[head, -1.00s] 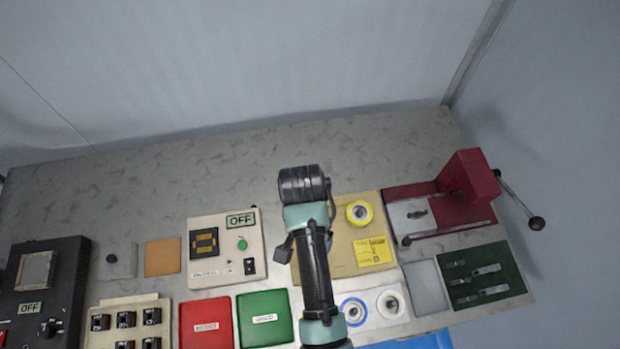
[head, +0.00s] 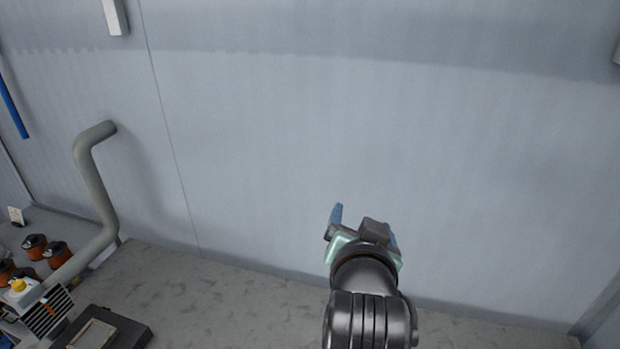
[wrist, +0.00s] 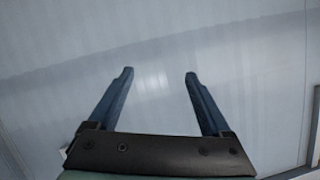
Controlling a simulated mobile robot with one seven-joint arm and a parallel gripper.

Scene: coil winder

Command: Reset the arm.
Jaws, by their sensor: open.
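My gripper (head: 364,225) is raised in front of the grey back wall in the head view, above the bench's back part. In the wrist view its two blue fingers (wrist: 158,76) stand well apart with nothing between them. Only the pale wall (wrist: 160,40) shows beyond the fingers. My arm comes up from the bottom of the head view and is bent, with the gripper pointing up and away.
The grey benchtop (head: 230,300) shows bare along the wall. At left are a bent grey pipe (head: 95,190), several orange-brown pots (head: 35,245), a yellow-capped item (head: 22,288) and a dark box (head: 100,330). The space around my gripper is clear.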

